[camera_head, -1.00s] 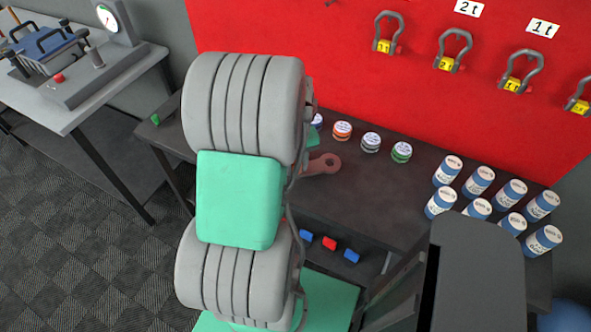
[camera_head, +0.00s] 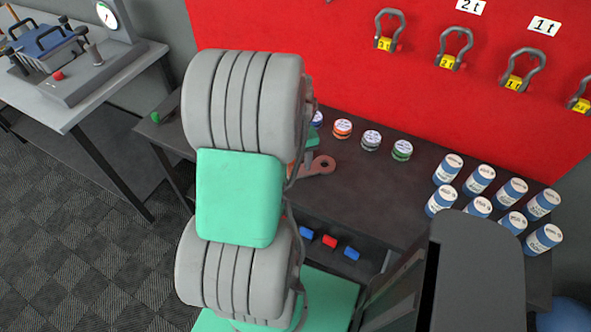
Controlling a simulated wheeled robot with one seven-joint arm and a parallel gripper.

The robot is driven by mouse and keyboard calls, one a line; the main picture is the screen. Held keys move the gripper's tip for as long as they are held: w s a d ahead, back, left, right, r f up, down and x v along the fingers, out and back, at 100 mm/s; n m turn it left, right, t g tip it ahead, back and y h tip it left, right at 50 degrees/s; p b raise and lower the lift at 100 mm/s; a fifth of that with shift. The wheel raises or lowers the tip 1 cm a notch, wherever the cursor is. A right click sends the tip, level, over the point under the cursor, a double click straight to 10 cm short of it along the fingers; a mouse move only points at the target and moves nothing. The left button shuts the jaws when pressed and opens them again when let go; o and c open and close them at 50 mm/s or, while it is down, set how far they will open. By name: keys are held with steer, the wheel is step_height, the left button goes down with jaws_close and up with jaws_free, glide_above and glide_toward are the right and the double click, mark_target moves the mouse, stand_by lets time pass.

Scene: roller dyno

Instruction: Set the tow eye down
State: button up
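The tow eye (camera_head: 320,166) is a dull red-brown piece with a ring end. It shows just right of my arm, over the dark bench top (camera_head: 345,200). Its other end is hidden behind my arm. The ring looks low and close to the bench top, but I cannot tell whether it touches. My gripper is hidden behind my own grey and green arm links, so its fingers and any hold on the tow eye do not show.
Several small round tins (camera_head: 371,140) stand along the back of the bench. Several blue-and-white cans (camera_head: 480,179) stand at its right. Shackles (camera_head: 455,47) hang on the red wall panel (camera_head: 340,75). Bare bench lies right of the tow eye.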

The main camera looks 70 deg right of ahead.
step_height(320, 180, up, 10)
steer(key=b, duration=0.1)
steer(key=w+a+r+n+t+h, duration=0.1)
steer(key=w+a+r+n, duration=0.1)
steer(key=w+a, duration=0.55)
steer(key=w+a+r+n, duration=0.1)
steer(key=w+a+n, duration=0.2)
steer(key=w+a, duration=0.45)
steer(key=w+a+n+t, duration=0.1)
steer(key=w+a+n, duration=0.1)
steer(key=a, duration=0.9)
steer(key=w+a+r+n+t+y, duration=0.1)
steer(key=w+a+n, duration=0.2)
steer(key=a, duration=0.8)
steer(key=shift+r+t, duration=0.3)
steer(key=shift+w+a, duration=0.1)
